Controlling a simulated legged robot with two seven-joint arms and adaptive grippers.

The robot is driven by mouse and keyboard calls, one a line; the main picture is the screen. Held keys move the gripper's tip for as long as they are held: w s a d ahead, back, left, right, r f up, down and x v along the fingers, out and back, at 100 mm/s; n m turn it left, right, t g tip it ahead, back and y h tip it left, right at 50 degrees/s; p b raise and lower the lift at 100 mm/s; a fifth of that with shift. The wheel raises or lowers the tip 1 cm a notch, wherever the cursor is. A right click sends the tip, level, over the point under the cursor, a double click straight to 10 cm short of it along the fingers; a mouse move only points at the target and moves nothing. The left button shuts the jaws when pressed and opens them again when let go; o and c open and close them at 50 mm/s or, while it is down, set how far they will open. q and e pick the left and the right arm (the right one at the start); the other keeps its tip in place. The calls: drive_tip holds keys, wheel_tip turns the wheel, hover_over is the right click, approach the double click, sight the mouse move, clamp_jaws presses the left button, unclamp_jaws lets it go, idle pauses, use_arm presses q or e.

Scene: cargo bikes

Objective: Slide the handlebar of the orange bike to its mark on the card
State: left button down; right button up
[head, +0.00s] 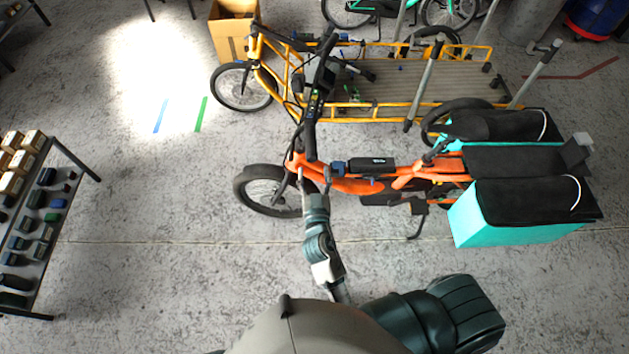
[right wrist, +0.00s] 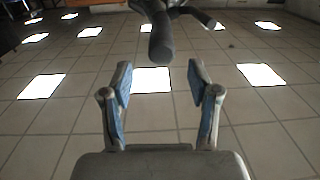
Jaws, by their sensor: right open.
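The orange bike (head: 345,184) stands upright in the middle of the head view, its front wheel to the left. Its dark handlebar (head: 318,98) runs up from the orange frame toward the yellow bike. My right gripper (head: 314,183) is beside the front of the orange bike, near the handlebar's lower end. In the right wrist view its two fingers (right wrist: 160,82) are spread with nothing between them. A dark rounded bar end (right wrist: 161,42), which looks like a handlebar grip, is just beyond the fingertips. I cannot make out the card or its mark. My left gripper is not in view.
A yellow cargo bike (head: 375,112) stands close behind the orange one. Turquoise bags (head: 483,228) hang at the orange bike's rear. A shelf of boxes (head: 40,232) is at left. Blue (head: 160,116) and green (head: 201,113) strips lie on open floor.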

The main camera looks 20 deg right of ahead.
drive_tip(key=v, duration=0.2)
drive_tip(key=shift+s, duration=0.4)
